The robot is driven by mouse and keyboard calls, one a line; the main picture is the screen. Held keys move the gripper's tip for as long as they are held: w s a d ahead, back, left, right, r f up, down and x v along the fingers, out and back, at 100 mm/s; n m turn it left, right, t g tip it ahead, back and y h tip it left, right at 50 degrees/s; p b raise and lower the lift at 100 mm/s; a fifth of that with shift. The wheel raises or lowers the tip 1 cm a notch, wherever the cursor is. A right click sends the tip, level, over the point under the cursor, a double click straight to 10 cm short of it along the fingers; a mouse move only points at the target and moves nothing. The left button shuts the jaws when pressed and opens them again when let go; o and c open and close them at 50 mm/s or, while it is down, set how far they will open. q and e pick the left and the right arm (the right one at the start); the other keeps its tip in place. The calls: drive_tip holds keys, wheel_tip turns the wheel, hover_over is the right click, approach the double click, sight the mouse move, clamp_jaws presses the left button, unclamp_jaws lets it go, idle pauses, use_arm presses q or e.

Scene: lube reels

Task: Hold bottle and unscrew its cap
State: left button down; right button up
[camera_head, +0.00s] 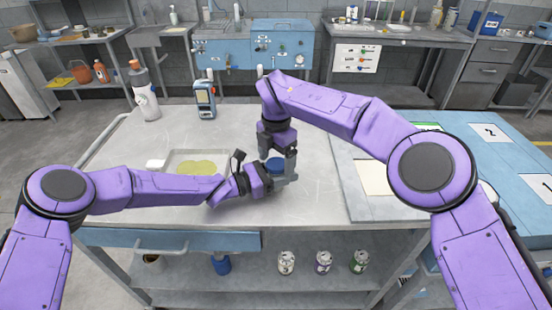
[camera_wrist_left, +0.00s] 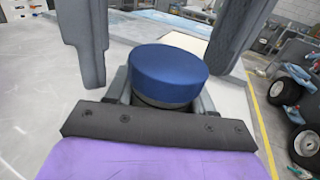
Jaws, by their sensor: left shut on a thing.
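The bottle's round blue cap (camera_head: 274,164) shows at the middle of the table in the head view, and from close up in the left wrist view (camera_wrist_left: 168,75). Only a grey band of the bottle (camera_wrist_left: 160,102) shows below the cap; the rest is hidden. My left gripper (camera_head: 278,181) comes in from the left, low, and is shut on the bottle below the cap. My right gripper (camera_head: 279,152) points down from above. In the left wrist view its two fingers stand apart on either side of the cap, with a visible gap at the left one.
A shallow tray (camera_head: 221,154) with a yellow-green patch lies left of the cap. A pale sheet (camera_head: 374,179) lies right. The table's back middle is clear.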

drive_tip(key=shift+r, duration=2.25)
use_arm(q)
drive_tip(key=shift+c, duration=1.7)
unclamp_jaws()
